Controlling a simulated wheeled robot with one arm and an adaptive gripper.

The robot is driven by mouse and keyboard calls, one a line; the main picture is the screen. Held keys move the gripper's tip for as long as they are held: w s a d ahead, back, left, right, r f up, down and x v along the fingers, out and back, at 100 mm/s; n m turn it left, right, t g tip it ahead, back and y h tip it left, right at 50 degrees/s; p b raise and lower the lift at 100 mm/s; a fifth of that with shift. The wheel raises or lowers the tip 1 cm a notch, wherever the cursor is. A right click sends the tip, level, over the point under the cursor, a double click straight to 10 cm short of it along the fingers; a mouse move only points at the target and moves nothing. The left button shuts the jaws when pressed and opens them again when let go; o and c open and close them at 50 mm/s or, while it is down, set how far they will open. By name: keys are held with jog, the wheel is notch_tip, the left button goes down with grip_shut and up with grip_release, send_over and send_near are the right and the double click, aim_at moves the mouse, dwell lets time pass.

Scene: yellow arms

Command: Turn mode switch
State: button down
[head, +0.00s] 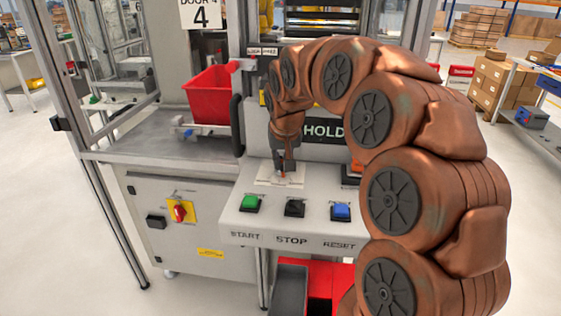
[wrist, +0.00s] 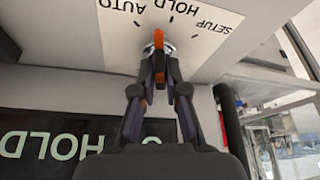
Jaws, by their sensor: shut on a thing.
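The mode switch (wrist: 158,42) has an orange-red knob on a round metal base, set in a white label plate (wrist: 205,50) marked AUTO, HOLD and SETUP. The plate appears upside down in the wrist view. My gripper (wrist: 160,75) is shut on the knob, with its dark fingertips close on both sides of it. Which mark the knob points to is hard to tell.
The console carries a green START button (head: 250,202), a black STOP button (head: 294,207) and a blue RESET button (head: 341,211) in front of the switch. A display (wrist: 45,140) behind reads HOLD. A red bin (head: 208,95) stands to the left.

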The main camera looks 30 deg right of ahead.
jog(key=n+y, duration=0.1)
jog(key=n, duration=0.1)
jog(key=n+y, duration=0.1)
jog(key=n, duration=0.2)
jog(key=shift+w+d+r+n, duration=0.1)
jog(key=shift+d+r+n, duration=0.05)
jog(key=shift+n, duration=0.15)
dwell(0.4)
jog(key=c, duration=1.2)
grip_release()
jog(key=v, duration=1.1)
jog(key=shift+s+r, duration=0.3)
jog(key=shift+s, duration=0.1)
